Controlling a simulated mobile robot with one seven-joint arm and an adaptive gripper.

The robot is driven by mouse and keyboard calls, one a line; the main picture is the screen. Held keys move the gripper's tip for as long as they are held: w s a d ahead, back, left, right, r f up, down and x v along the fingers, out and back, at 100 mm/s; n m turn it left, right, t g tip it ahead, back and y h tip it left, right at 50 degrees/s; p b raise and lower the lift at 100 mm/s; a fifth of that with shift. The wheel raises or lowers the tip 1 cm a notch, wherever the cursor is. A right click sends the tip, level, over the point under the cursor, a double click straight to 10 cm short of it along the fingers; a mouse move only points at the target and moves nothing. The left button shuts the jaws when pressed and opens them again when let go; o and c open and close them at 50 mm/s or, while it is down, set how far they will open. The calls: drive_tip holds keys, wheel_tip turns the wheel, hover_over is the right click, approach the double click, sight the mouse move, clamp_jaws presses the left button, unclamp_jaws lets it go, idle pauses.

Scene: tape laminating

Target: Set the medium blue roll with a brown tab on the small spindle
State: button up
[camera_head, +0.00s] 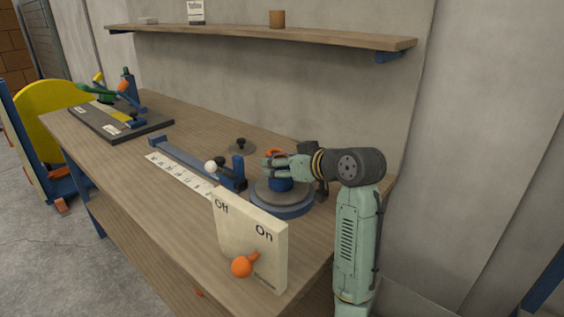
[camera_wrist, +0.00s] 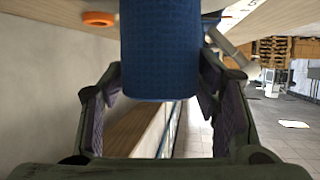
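A dark blue roll (camera_wrist: 160,50) fills the upper middle of the wrist view, between the fingers of my gripper (camera_wrist: 160,80). The fingers flank it closely; whether both press on it I cannot tell. In the head view my gripper (camera_head: 268,167) is at the right end of the table, pointing left. A blue cylindrical part (camera_head: 283,184) shows just under it, above a round grey disc on a blue base (camera_head: 295,207). No brown tab shows. A thin dark post on a round grey base (camera_head: 242,149) stands farther back, and may be the small spindle.
An orange ring (camera_head: 274,152) is behind my gripper and also shows in the wrist view (camera_wrist: 98,18). A wall shelf (camera_head: 340,38) hangs above. Bare tabletop (camera_head: 190,130) lies left.

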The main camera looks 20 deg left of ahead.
drive_tip(key=shift+o, duration=1.3)
drive_tip(key=shift+r, duration=0.2)
drive_tip(key=b+v, duration=0.2)
drive_tip(key=v, duration=1)
